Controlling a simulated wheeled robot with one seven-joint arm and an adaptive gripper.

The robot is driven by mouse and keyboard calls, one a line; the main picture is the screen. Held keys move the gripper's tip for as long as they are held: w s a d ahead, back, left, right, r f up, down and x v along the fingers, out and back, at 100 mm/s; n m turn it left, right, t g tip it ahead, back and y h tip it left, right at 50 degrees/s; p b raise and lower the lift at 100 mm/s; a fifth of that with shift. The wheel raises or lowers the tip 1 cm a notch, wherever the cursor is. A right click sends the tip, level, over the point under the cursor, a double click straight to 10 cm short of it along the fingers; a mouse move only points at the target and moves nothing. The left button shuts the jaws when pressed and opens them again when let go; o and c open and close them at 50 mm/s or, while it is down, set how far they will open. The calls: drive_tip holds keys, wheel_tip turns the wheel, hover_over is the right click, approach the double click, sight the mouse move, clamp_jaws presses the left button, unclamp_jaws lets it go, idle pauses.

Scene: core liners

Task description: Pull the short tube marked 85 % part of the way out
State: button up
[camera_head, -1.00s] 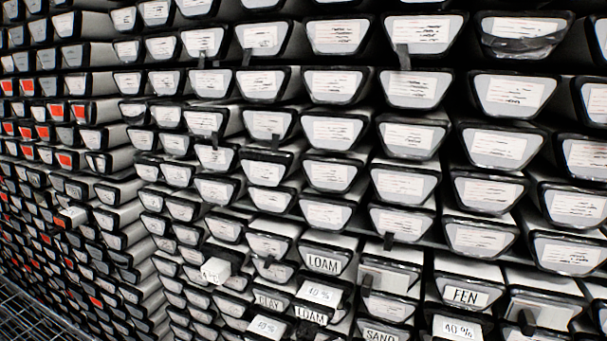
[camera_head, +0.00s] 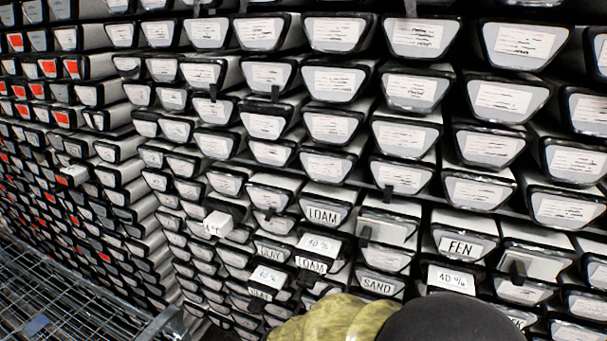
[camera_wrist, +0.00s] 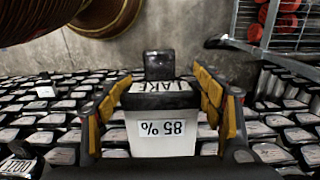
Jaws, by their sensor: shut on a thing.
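The short tube marked 85 % (camera_wrist: 170,150) shows upside down in the wrist view, with a white body, a white "85 %" label and a dark end lettered LAKE. A black tab (camera_wrist: 159,64) stands at that end. My gripper (camera_wrist: 165,98) has its yellow-and-black fingers on either side of the tube's end and is shut on it. How far the tube sticks out of its row I cannot tell. In the head view the tube and fingers are out of sight; only my arm shows at the bottom edge.
Rows of stacked tubes with dark-rimmed ends fill the head view. Short tubes marked LOAM (camera_head: 325,215), FEN (camera_head: 462,244) and SAND (camera_head: 380,285) are among those nearby. A wire mesh surface (camera_head: 60,300) lies at lower left. Bare floor (camera_wrist: 110,52) shows in the wrist view.

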drive_tip(key=shift+s+a, duration=0.1)
drive_tip(key=shift+s, duration=0.05)
drive_tip(key=o, duration=1.8)
drive_tip(key=shift+c, duration=0.2)
drive_tip(key=o, duration=0.4)
drive_tip(key=shift+o, duration=0.2)
drive_tip(key=shift+s, duration=0.1)
